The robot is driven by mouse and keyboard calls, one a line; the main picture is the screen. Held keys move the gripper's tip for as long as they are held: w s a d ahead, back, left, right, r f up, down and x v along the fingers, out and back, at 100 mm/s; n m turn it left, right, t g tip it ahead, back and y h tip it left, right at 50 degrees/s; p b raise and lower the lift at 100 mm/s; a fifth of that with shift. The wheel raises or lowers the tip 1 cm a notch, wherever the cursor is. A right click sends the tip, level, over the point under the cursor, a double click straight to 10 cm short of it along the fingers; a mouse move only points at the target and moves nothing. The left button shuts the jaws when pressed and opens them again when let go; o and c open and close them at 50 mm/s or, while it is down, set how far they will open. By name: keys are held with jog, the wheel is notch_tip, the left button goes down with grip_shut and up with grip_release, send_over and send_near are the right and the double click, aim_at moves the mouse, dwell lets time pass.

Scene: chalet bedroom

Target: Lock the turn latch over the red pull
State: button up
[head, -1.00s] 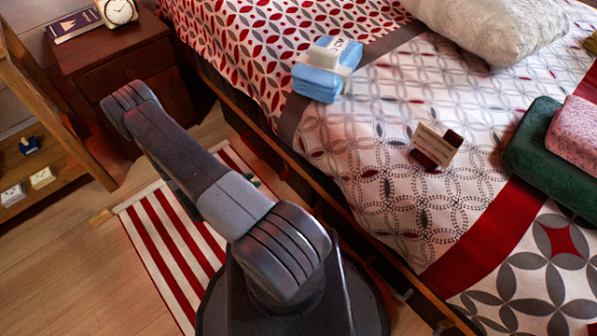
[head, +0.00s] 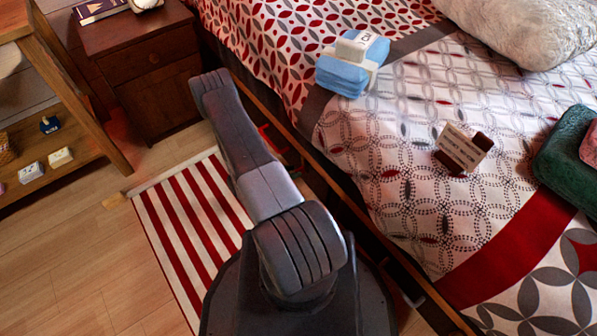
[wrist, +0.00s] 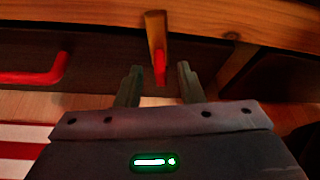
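In the wrist view, the turn latch (wrist: 155,28) is a short wooden bar with a red tip (wrist: 159,66). It hangs roughly upright from the wooden bed rail, in front of a dark panel. A red pull (wrist: 35,76), a bent bar handle, sits on the dark panel to its left, apart from the latch. My gripper (wrist: 158,84) is open, its two dark fingers pointing at the panel on either side of the red tip's line. I cannot tell whether the tip is between them in depth. In the head view my arm hides the gripper.
The bed's wooden side rail (head: 300,147) runs along my right. A red-and-white striped rug (head: 190,215) lies on the floor below. A nightstand (head: 150,70) and a wooden shelf (head: 60,165) stand at the left.

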aim_at(298, 169)
jog(key=shift+b+x, duration=0.3)
jog(key=shift+x, duration=1.45)
grip_shut()
jog(key=shift+w+a+m+t+y+b, duration=0.2)
jog(key=shift+m+t+b, duration=0.1)
jog(key=shift+m, duration=0.2)
jog(key=shift+w+a+m+t+y+b, duration=0.1)
jog(key=shift+w+m+t+y+b, duration=0.15)
jog(key=shift+m, duration=0.25)
grip_release()
jog(key=shift+s, duration=0.1)
jog(key=p+v, duration=0.3)
jog(key=v, duration=1)
jog(key=shift+s+a, duration=0.25)
jog(key=shift+a, duration=0.05)
